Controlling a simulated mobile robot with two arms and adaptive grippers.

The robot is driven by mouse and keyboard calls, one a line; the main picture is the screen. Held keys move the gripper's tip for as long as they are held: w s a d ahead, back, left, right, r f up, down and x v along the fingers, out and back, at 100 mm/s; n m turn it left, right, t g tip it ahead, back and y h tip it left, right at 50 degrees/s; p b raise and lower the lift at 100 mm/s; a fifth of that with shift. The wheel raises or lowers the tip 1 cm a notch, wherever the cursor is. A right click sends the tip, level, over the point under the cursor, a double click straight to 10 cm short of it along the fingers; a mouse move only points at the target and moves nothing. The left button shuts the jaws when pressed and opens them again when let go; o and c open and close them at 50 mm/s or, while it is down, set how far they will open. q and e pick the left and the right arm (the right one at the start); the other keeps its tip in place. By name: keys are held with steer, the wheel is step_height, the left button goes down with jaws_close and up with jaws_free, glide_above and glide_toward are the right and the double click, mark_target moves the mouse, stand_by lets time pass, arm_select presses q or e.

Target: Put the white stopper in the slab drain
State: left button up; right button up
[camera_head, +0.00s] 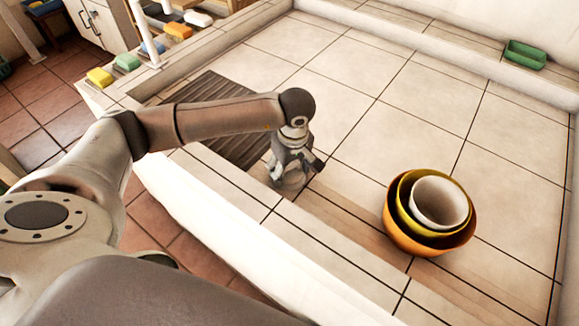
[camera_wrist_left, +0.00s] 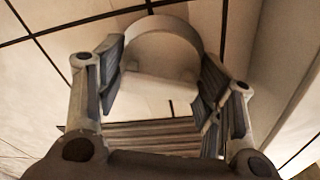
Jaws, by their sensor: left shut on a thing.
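My left gripper (camera_head: 291,160) points down over the tiled slab near its front edge. I cannot tell whether the stopper touches the tiles. No drain opening can be made out; the arm and gripper hide part of the slab. My right gripper is not in view.
A dark slatted panel (camera_head: 207,93) lies left of the gripper, partly behind my arm. Nested orange (camera_head: 400,238), yellow (camera_head: 404,205) and white bowls (camera_head: 440,203) stand to the right. A green dish (camera_head: 525,54) sits at the back right. The middle tiles are clear.

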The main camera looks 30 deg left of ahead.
mark_target(291, 176)
arm_select(q)
steer(key=shift+f+b, duration=0.45)
steer(key=shift+f, duration=0.1)
steer(key=o, duration=0.7)
step_height(291, 176, up, 11)
steer(key=d+p, duration=0.1)
steer(key=p, duration=0.5)
steer(key=shift+s, duration=0.4)
stand_by(0.3)
